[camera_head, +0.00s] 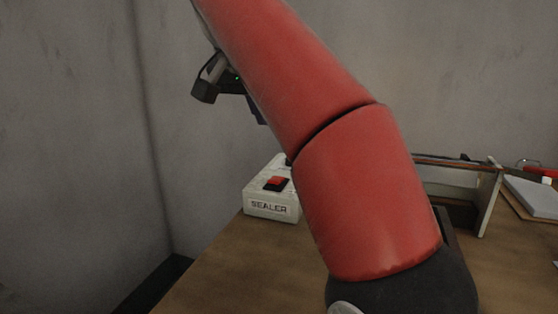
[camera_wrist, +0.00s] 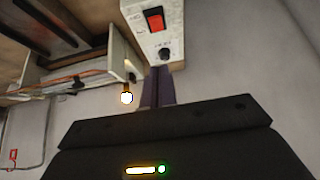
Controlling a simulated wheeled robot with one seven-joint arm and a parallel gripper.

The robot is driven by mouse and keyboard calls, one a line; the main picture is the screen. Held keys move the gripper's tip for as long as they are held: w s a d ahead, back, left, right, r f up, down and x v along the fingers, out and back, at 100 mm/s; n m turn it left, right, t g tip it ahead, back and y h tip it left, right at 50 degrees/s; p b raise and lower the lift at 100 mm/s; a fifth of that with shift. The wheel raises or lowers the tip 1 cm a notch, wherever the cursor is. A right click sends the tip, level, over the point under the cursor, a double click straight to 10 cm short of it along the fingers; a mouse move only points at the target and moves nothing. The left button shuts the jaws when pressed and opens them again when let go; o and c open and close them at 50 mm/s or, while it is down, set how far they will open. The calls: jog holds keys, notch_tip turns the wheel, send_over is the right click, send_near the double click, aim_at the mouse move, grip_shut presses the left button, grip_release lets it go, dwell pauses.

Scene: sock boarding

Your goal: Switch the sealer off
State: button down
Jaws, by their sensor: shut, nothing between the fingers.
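The sealer's switch box (camera_head: 272,204) is a white box marked "SEALER" at the left end of the wooden table. A red rocker switch (camera_head: 276,183) sits on its top in a black frame. In the wrist view the box (camera_wrist: 174,30) is at the top centre, with the red switch (camera_wrist: 155,20) and a dark round knob (camera_wrist: 165,54) on its face. My gripper (camera_wrist: 157,72) is shut and empty, its fingertips pointing at the box near the knob end. Whether the tips touch the box cannot be told. In the head view my arm hides most of the gripper.
A sealer-like frame with a light upright plate (camera_head: 487,199) stands right of my arm, partly hidden. A grey-white block (camera_head: 533,196) lies at the far right. A small glowing lamp (camera_wrist: 126,98) shows beside the frame in the wrist view. Grey walls close in behind and left.

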jog(key=shift+s, duration=0.1)
jog(key=shift+f, duration=0.1)
jog(key=b, duration=0.2)
send_over(276, 178)
jog(key=s, duration=0.2)
jog(key=f, duration=0.8)
jog(key=shift+w+a+f, duration=0.15)
jog(key=shift+w+f, duration=0.1)
jog(key=shift+f, duration=0.15)
jog(key=shift+s+a+f, duration=0.1)
jog(key=shift+s+f, duration=0.1)
jog(key=shift+f, duration=0.35)
jog(key=shift+s+a+f, duration=0.1)
jog(key=shift+s+f, duration=0.1)
jog(key=shift+f, duration=0.85)
